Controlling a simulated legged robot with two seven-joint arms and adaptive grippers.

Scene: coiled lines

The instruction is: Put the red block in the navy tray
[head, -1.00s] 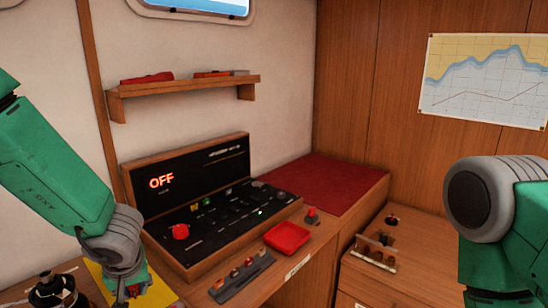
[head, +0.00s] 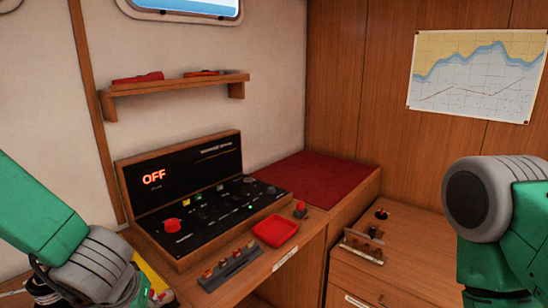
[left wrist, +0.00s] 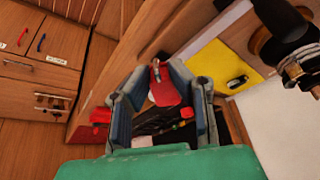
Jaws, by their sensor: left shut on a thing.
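My left gripper (left wrist: 160,72) is shut on the red block (left wrist: 165,92), which shows between its two blue-grey fingers in the left wrist view. In the head view my left gripper (head: 155,297) is at the bottom left edge, low beside the console, mostly cut off and hidden by my own wrist. I cannot make out the held block there. No navy tray can be made out in either view; a shallow red tray (head: 276,231) lies on the desk front. My right arm shows at the right, but its gripper is out of frame.
The black console (head: 205,215) reads OFF and carries a red knob (head: 172,225). A grey switch strip (head: 230,268) and a small red-topped item (head: 300,210) sit near the tray. A yellow sheet (left wrist: 215,68) lies near the gripper. A lower cabinet (head: 400,255) stands right.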

